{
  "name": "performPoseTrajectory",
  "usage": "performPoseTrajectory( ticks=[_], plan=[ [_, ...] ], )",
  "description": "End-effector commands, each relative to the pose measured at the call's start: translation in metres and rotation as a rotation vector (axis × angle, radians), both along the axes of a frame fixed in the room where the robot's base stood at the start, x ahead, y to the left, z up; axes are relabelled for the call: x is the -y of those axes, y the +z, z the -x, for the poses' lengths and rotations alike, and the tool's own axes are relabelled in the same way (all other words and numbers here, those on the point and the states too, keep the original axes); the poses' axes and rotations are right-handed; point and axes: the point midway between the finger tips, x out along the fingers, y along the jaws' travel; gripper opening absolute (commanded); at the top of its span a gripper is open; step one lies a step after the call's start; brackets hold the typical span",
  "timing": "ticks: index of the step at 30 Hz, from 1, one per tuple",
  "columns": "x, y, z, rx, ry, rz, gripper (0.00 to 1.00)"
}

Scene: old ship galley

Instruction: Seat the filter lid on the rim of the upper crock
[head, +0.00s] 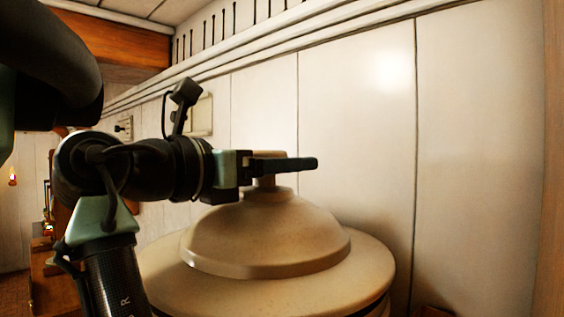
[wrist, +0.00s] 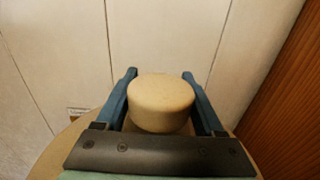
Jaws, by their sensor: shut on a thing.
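The filter lid (head: 265,235) is a cream, speckled dome with a round knob on a short neck. My gripper (head: 288,163) comes in level from the left, its fingers shut around the knob. In the wrist view the knob (wrist: 162,100) stands between the two blue fingers. Below the dome is a wide, round cream shoulder (head: 370,265), with a dark line under its right edge. The dome looks level and centred over it. I cannot tell whether lid and upper crock touch all round; the left side is partly behind my arm, and the crock's lower body is out of frame.
A pale panelled wall (head: 350,130) stands close behind the crock, with a ledge above it. A wall plate (head: 200,115) is behind my wrist. Wooden furniture and a small lamp (head: 12,176) are far left. Slatted brown wood (wrist: 285,100) borders the right in the wrist view.

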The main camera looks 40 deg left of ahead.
Motion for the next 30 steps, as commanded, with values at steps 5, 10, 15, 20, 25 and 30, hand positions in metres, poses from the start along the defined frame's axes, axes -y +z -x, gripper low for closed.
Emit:
performPoseTrajectory(
  ticks=[5, 10, 15, 20, 25, 30],
  plan=[
    [0.001, 0.001, 0.001, 0.01, 0.001, -0.003, 0.0],
    [0.001, -0.002, 0.001, 0.01, 0.001, -0.003, 0.0],
    [0.001, -0.005, 0.001, 0.01, 0.001, -0.003, 0.0],
    [0.0, -0.008, 0.001, 0.009, 0.001, -0.002, 0.0],
    [0.0, -0.01, 0.001, 0.005, 0.0, -0.001, 0.0],
    [0.0, -0.012, 0.001, 0.002, 0.0, -0.001, 0.83]
  ],
)
